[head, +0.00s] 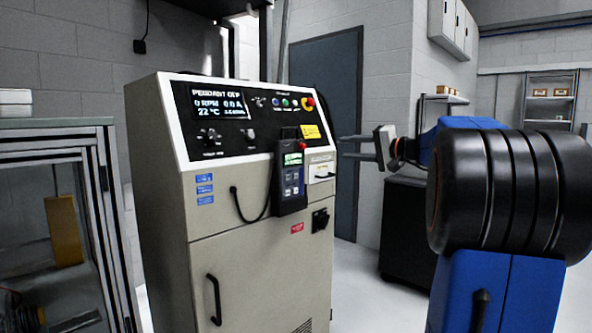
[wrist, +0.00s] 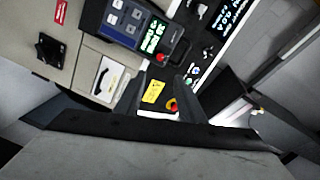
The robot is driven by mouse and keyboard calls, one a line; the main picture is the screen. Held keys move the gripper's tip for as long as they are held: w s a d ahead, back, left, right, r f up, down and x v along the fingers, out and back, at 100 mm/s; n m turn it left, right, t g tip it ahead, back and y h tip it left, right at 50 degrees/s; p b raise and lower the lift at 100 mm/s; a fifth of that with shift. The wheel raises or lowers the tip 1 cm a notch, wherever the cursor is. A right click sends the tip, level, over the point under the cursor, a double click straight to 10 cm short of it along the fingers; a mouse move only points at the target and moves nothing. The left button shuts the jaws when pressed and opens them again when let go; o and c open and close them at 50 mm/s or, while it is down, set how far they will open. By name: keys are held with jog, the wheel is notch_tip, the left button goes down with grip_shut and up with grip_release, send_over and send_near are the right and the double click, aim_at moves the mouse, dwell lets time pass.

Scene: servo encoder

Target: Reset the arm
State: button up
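My gripper (head: 344,147) is at the end of my blue and black arm, in front of the right side of a beige cabinet (head: 245,240). Its two fingers point left with a clear gap between them. In the wrist view my gripper (wrist: 162,78) shows nothing held; a yellow label (wrist: 154,92) and a red-yellow knob (wrist: 172,104) show beyond the fingers. A dark handheld pendant (head: 291,178) with a green screen and red button hangs on the cabinet front, left of and apart from my gripper. It also shows in the wrist view (wrist: 127,22).
The cabinet's sloped panel (head: 235,137) carries a display, knobs and coloured buttons. A black cable (head: 246,212) loops beside the pendant. A framed glass enclosure (head: 105,215) stands at left. A dark cabinet (head: 402,225) stands behind my arm. Floor between is clear.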

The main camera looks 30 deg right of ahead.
jog(key=s+a+f+n+g, duration=0.1)
jog(key=s+a+f+g, duration=0.2)
jog(key=s+a+f, duration=0.45)
jog(key=s+a+f+n+g, duration=0.2)
jog(key=a+f, duration=0.3)
jog(key=a, duration=0.5)
jog(key=s+a+f+n+g, duration=0.1)
jog(key=s+a+f+g, duration=0.25)
jog(key=a+f, duration=0.35)
jog(key=s+a+f+n+g+h, duration=0.1)
jog(key=s+a+f+n+h, duration=0.1)
jog(key=s+f, duration=0.7)
jog(key=s+a+f+n+g+h, duration=0.2)
jog(key=s+f+n+h, duration=0.1)
jog(key=s+f, duration=0.7)
jog(key=s+h, duration=0.1)
jog(key=s, duration=0.3)
jog(key=shift+f+n, duration=0.15)
jog(key=shift+n, duration=0.25)
jog(key=shift+s, duration=0.1)
